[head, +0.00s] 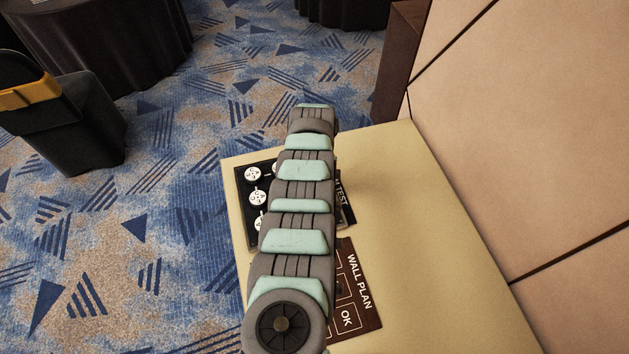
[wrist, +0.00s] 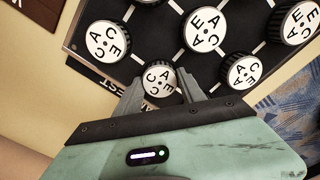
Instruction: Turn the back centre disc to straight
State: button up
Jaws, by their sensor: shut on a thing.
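In the wrist view, my gripper (wrist: 160,80) is shut on a white-faced disc (wrist: 159,77), with one finger on each side of its dark rim. The disc's face carries black letters, C, A and E among them, and its lower part is partly hidden between the fingers. It sits near the edge of a black panel (wrist: 182,54) beside a printed label strip. In the head view, my arm covers most of the panel (head: 347,215) and hides my gripper and the held disc.
Other lettered discs sit close by in the wrist view: one upper left (wrist: 107,40), one above (wrist: 204,30), one right (wrist: 245,71) and one far right (wrist: 299,20). In the head view, a brown WALL PLAN board (head: 358,318) lies on the beige tabletop (head: 430,260), beside a panelled wall (head: 540,130).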

jog(key=shift+f+m, duration=0.1)
jog(key=shift+m, duration=0.4)
jog(key=o, duration=1.4)
notch_tip(320, 180, up, 11)
jog(key=p, duration=0.3)
